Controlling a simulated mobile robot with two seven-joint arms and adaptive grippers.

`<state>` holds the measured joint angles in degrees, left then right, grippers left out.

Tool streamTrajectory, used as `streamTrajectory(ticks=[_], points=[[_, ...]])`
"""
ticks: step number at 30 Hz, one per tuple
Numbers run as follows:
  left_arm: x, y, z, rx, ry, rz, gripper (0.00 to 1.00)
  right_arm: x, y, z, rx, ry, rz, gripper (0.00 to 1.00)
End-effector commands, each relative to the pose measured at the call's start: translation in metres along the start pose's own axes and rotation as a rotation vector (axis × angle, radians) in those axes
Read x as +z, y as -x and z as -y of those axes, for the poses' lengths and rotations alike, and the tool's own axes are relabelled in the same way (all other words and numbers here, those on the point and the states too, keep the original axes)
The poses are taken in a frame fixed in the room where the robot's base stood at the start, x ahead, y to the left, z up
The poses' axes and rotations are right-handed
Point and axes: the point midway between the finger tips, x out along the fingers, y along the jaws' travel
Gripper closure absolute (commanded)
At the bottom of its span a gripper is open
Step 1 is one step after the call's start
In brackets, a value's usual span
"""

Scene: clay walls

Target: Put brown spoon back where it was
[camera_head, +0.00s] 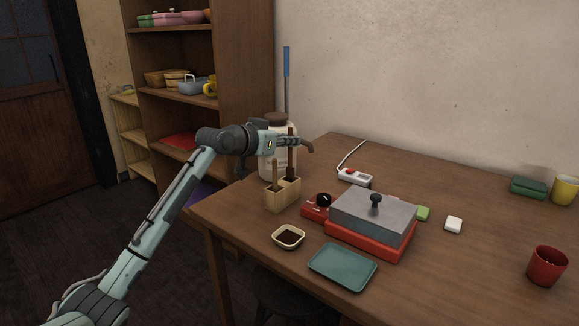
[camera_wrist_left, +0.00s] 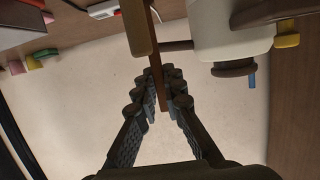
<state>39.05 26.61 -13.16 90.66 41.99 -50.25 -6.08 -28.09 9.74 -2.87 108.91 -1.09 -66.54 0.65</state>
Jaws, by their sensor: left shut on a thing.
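The brown spoon (camera_head: 290,160) stands upright at the wooden holder (camera_head: 284,198) near the table's left side. Its lower end meets the right compartment; I cannot tell how deep it sits. My left gripper (camera_head: 294,142) is shut on the upper part of the spoon. In the left wrist view, the spoon (camera_wrist_left: 156,45) runs between the fingers of my left gripper (camera_wrist_left: 158,85). A lighter wooden handle (camera_head: 275,173) stands in the left compartment. My right gripper is not in view.
A cream jar (camera_head: 279,160) with a brown lid stands close behind the holder. In front are a sauce dish (camera_head: 288,237) and a teal tray (camera_head: 342,267). A red grill with a grey lid (camera_head: 372,216) stands to the right. The table's right middle is mostly clear.

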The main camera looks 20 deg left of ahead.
Motion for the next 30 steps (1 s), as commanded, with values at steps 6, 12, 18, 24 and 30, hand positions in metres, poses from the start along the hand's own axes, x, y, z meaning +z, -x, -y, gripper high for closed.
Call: streamTrajectory(ticks=[6, 12, 18, 24, 30], points=[[0.019, -0.006, 0.000, 0.000, 0.001, -0.001, 1.00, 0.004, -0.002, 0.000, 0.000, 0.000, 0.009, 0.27], [0.045, -0.014, 0.000, 0.000, 0.002, 0.001, 1.00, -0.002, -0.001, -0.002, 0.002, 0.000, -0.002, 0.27], [0.049, -0.015, 0.000, -0.001, 0.000, -0.003, 1.00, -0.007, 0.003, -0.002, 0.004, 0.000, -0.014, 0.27], [0.053, -0.016, 0.000, -0.001, 0.000, -0.002, 1.00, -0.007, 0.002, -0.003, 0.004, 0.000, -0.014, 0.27], [0.052, -0.016, 0.000, -0.001, 0.000, -0.002, 0.71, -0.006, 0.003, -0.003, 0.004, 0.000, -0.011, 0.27]])
